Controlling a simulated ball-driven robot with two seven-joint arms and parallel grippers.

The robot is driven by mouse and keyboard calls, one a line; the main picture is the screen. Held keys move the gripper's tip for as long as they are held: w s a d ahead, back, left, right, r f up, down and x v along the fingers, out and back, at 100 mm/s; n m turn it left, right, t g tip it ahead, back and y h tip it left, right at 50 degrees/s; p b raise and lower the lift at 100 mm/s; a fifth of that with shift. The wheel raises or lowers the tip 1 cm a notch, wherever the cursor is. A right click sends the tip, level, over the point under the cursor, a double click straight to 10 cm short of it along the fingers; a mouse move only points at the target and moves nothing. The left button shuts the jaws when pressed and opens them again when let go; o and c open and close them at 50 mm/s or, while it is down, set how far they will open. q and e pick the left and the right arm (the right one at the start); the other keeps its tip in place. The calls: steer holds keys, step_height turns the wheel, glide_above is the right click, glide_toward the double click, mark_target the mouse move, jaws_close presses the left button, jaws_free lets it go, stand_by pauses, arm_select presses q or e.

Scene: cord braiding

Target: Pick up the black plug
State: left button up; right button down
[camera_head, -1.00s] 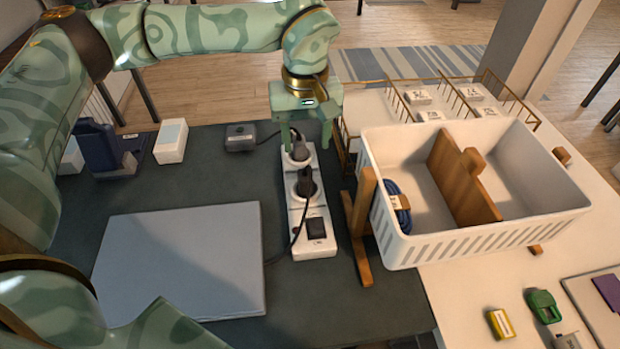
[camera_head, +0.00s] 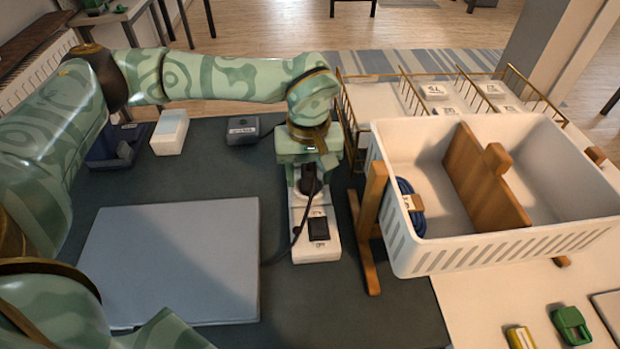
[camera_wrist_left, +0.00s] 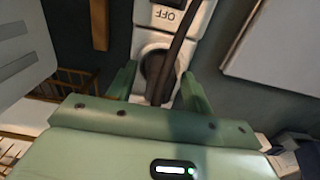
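The black plug (camera_head: 311,181) sits in a socket of the white power strip (camera_head: 318,252), behind the switch. Its dark cord runs forward and left of the strip. My left gripper (camera_head: 311,184) is down at this plug, its fingers on either side. In the left wrist view the plug (camera_wrist_left: 158,78) stands between the two spread fingertips (camera_wrist_left: 158,84), with gaps beside it, and its cord passes over the strip's switch marked OFF. My gripper hides the strip's rear socket. My right gripper is not in view.
A closed grey laptop-like slab (camera_head: 170,265) lies left of the strip. A dark box (camera_head: 242,131) stands behind it. On the right, a white basket (camera_head: 500,247) with a wooden divider (camera_head: 482,180) and a wooden stand (camera_head: 368,240) limit room.

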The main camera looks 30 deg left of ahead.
arm_select(q)
jaws_close()
steer(key=shift+r, duration=0.1)
